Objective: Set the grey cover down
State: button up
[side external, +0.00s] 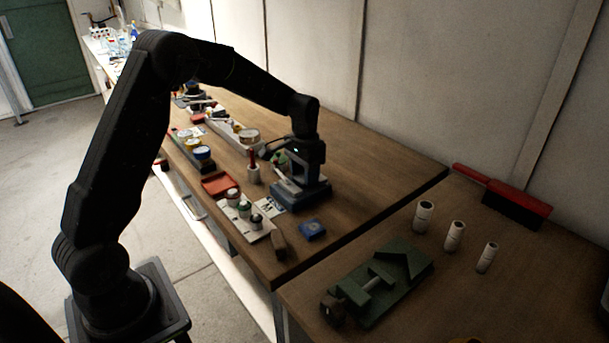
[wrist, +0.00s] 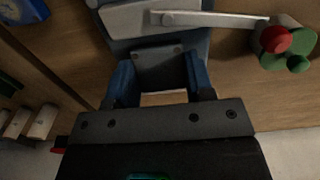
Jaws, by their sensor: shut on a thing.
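The blue reactor unit (side external: 300,196) stands on the wooden bench, with a light grey top part on it. My gripper (side external: 312,172) is low over its right side, pointing down. In the wrist view, my gripper (wrist: 160,82) is shut with a dark grey block between its blue sides. This block appears to be part of the grey cover (wrist: 160,64). A lighter grey plate (wrist: 140,18) with a pale bar lies just beyond it. The fingertips are partly hidden, and I cannot tell whether the cover touches the unit.
A small blue box (side external: 312,229) and a white rack (side external: 243,215) of bottles are close by. A green fixture (side external: 378,283), several white rolls and a red brush (side external: 503,192) are on the right bench. The bench behind the unit is clear.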

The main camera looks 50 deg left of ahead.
jog(key=shift+r, duration=0.65)
notch_tip(320, 180, up, 3)
jog(key=shift+f, duration=0.2)
jog(key=s+a+r, duration=0.7)
jog(key=a, duration=0.1)
jog(key=d+f, duration=0.2)
jog(key=d, duration=0.3)
jog(key=d+f, duration=0.3)
jog(key=d, duration=0.2)
jog(key=d+f, duration=0.3)
jog(key=d, duration=0.3)
jog(key=shift+s+f, duration=0.1)
jog(key=shift+s, duration=0.2)
jog(key=s+a+r+g, duration=0.1)
jog(key=s+a+r, duration=0.15)
jog(key=a, duration=0.65)
jog(key=s+a+r+g, duration=0.1)
jog(key=s+a, duration=0.3)
jog(key=a, duration=0.4)
jog(key=s+a+r+g, duration=0.2)
jog(key=s+a+r, duration=0.2)
jog(key=s+a, duration=0.75)
send_over(216, 187)
jog(key=w, duration=0.2)
jog(key=f, duration=0.6)
jog(key=shift+s+a+f, duration=0.1)
jog(key=shift+s+f, duration=0.15)
jog(key=shift+f, duration=2.1)
jog(key=shift+f, duration=0.15)
